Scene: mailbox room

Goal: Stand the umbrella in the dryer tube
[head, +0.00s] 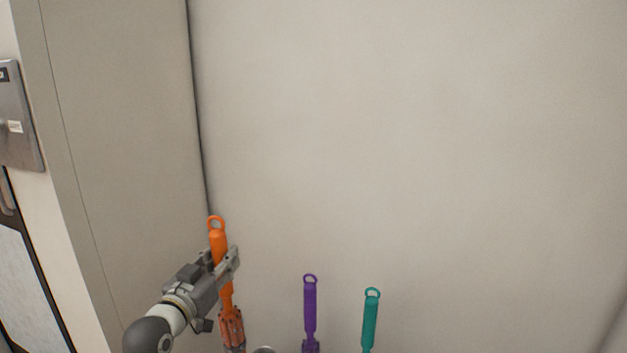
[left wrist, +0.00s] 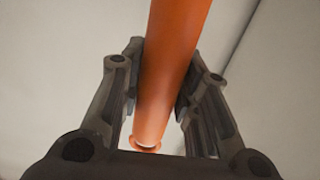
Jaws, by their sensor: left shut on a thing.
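An orange umbrella (head: 231,322) with a ring at the top of its handle stands roughly upright, leaning slightly, at the lower left of the head view. My left gripper (head: 229,263) is shut on its handle, below the ring. In the left wrist view the orange handle (left wrist: 172,60) runs between the two fingers of the left gripper (left wrist: 160,95). The umbrella's lower end is cut off by the bottom of the head view. I cannot make out the dryer tube for certain. My right gripper is in neither view.
A purple umbrella (head: 310,305) and a teal umbrella (head: 370,320) stand upright to the right, apart from the orange one. A plain pale wall (head: 420,140) is behind them. A metal panel (head: 18,115) is at the far left. A small round top (head: 264,350) shows at the bottom edge.

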